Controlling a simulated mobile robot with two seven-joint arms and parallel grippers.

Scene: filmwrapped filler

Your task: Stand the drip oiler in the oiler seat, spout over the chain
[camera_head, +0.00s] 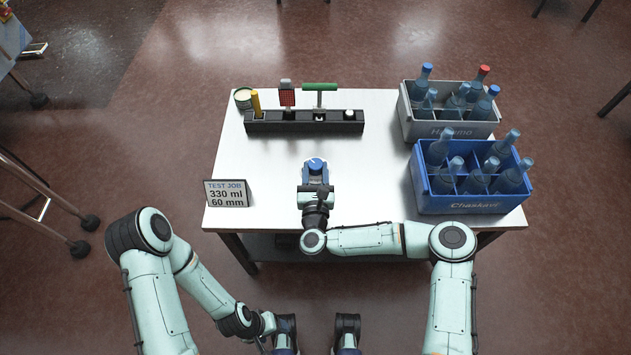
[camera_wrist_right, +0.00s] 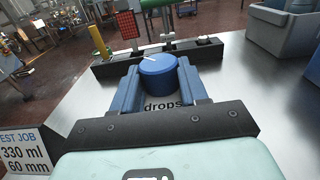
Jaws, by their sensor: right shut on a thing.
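A blue-capped container with "drops" lettered on it, which looks like the drip oiler (camera_wrist_right: 158,72), is between the fingers of my right gripper (camera_wrist_right: 160,92). My right gripper is shut on it. In the head view the blue cap (camera_head: 315,163) shows above my right gripper (camera_head: 316,180), over the front middle of the white table. The spout cannot be made out; the container's lower part is hidden by the gripper. I cannot pick out the oiler seat or the chain. My left gripper (camera_head: 262,326) is low, in front of the table; its jaws are too small to judge.
A black rack (camera_head: 275,127) with a yellow tool, a red piece and a green T-handle stands at the table's back. Grey (camera_head: 448,130) and blue crates (camera_head: 470,205) of bottles fill the right. A "TEST JOB" sign (camera_head: 227,192) stands front left. The white table (camera_head: 260,165) is clear mid-left.

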